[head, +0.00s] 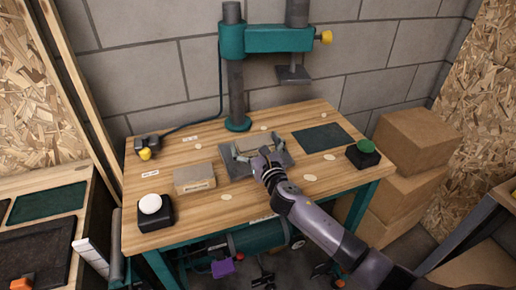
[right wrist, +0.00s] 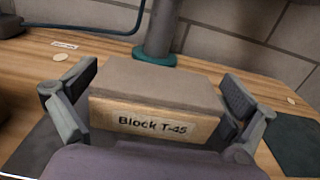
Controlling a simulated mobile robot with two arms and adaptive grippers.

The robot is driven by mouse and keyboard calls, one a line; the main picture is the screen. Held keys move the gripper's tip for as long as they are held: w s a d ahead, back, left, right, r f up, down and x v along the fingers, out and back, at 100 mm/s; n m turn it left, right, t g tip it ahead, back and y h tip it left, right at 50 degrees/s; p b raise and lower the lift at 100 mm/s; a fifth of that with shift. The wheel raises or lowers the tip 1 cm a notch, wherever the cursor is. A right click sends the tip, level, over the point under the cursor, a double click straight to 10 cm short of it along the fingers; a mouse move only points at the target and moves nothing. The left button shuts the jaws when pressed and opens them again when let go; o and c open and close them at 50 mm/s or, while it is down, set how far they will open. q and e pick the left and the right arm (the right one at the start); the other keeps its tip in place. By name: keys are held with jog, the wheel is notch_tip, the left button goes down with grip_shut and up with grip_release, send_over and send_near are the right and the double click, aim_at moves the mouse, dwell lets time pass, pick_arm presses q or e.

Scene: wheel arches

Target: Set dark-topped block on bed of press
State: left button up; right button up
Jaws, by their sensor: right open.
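A block with a dark grey-brown top (head: 256,144) sits on or just above the grey metal plate (head: 233,168) on the bench, below the press column. The right wrist view shows its pale wooden front, marked "Block T-45" (right wrist: 155,122). My right gripper (head: 262,149) is open, with one finger on each side of this block; I cannot tell whether either finger touches it. The teal press (head: 262,40) stands at the back of the bench. My left gripper is not in view.
Another labelled block (head: 194,180) lies left of the plate. A white button (head: 150,204) and a green button (head: 363,153) stand at the bench's sides. A dark green mat (head: 322,137) lies to the right. Cardboard boxes (head: 412,140) are stacked beyond the bench.

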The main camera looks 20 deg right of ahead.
jog(key=s, duration=1.2)
jog(key=shift+d+r, duration=0.1)
jog(key=shift+d, duration=0.1)
